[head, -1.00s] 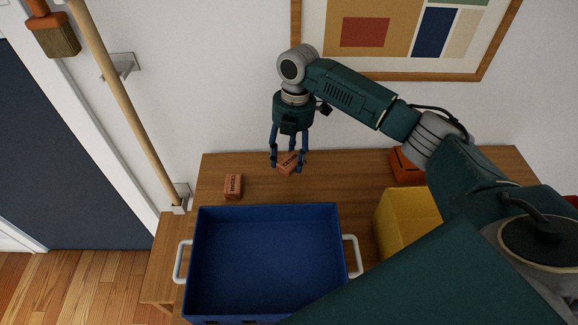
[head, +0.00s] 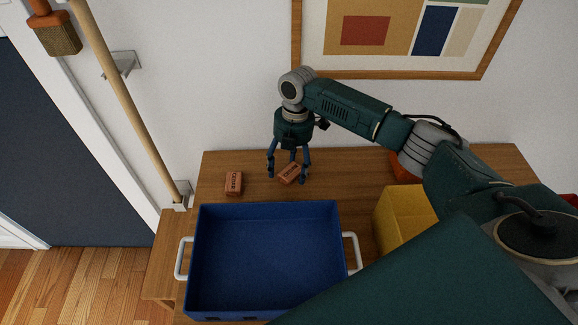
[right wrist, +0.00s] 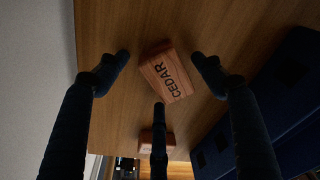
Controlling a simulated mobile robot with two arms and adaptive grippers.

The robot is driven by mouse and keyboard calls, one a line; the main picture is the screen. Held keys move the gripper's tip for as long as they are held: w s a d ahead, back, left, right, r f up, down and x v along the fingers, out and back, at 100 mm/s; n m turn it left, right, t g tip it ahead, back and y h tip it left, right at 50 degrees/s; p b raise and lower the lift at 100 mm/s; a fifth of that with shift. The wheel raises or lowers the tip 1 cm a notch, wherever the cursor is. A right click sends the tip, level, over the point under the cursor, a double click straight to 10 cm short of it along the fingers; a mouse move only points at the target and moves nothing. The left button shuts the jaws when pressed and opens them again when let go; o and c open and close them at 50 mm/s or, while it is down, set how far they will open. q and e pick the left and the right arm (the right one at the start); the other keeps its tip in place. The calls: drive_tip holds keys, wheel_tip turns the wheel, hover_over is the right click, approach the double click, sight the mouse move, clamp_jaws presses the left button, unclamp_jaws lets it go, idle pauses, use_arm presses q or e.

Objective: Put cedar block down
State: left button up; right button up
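A reddish-brown cedar block (head: 290,173) marked CEDAR lies turned at an angle on the wooden desk, behind the blue bin. It also shows in the right wrist view (right wrist: 167,76), between the spread fingers. My right gripper (head: 287,178) points down over it, open, with visible gaps between the fingers and the block. A second cedar block (head: 233,183) stands on the desk to the left. In the right wrist view this second block (right wrist: 146,138) is partly hidden behind one finger. My left gripper is not in view.
A blue bin (head: 265,211) with white handles stands at the desk's front. A yellow container (head: 397,220) and an orange object (head: 403,166) are to the right, partly hidden by my arm. The wooden desk (head: 335,178) is bare right of the block. A wall stands behind.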

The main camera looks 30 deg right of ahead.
sight(292, 166)
wheel_tip(292, 166, up, 12)
drive_tip(key=d+b, duration=0.1)
drive_tip(key=b, duration=0.1)
drive_tip(key=shift+w+d, duration=0.15)
drive_tip(key=shift+w, duration=0.1)
idle(0.5)
